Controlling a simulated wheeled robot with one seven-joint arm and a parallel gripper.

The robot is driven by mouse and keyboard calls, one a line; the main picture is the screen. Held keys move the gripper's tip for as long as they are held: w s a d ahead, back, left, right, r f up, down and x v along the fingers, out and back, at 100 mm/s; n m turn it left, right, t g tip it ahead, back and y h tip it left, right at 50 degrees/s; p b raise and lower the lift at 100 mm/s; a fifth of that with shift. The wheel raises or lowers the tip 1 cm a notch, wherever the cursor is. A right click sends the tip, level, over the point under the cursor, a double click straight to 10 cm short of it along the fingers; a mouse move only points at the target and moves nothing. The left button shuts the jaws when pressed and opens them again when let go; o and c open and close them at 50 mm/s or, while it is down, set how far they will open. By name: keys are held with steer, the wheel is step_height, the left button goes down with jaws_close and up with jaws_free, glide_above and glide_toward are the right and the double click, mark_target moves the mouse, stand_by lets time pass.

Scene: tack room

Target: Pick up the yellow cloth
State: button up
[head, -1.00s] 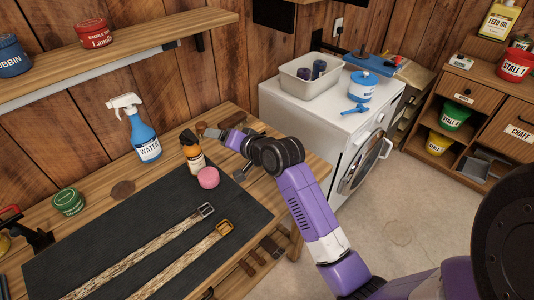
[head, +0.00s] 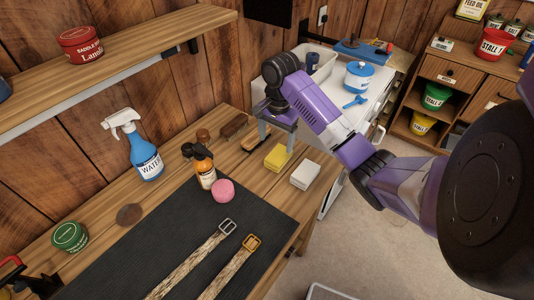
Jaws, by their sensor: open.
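The yellow cloth (head: 275,157) is a small folded block lying on the wooden bench (head: 265,186), to the right of the orange bottle. My gripper (head: 277,139) points down just behind and above the cloth in the picture, with its fingers apart and nothing between them. I cannot tell exactly how high it is over the bench. The cloth shows clear of the fingers.
A folded white cloth (head: 305,175) lies right of the yellow one. Brushes (head: 233,127), an orange bottle (head: 203,168), a pink tin (head: 222,191) and a blue spray bottle (head: 145,157) stand nearby. A dark mat (head: 170,225) holds two straps.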

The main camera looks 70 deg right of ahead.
mark_target(279, 155)
steer(key=shift+s+d+f, duration=0.1)
steer(key=shift+s+f, duration=0.15)
steer(key=shift+f, duration=0.05)
steer(key=shift+f+b, duration=0.55)
steer(key=shift+f, duration=0.35)
steer(key=shift+s+d+f, duration=0.1)
steer(key=shift+d+f, duration=0.05)
steer(key=shift+f, duration=0.4)
steer(key=shift+d+f+p, duration=0.15)
steer(key=shift+f+p, duration=0.4)
steer(key=shift+f, duration=1.55)
steer(key=c, duration=1.4)
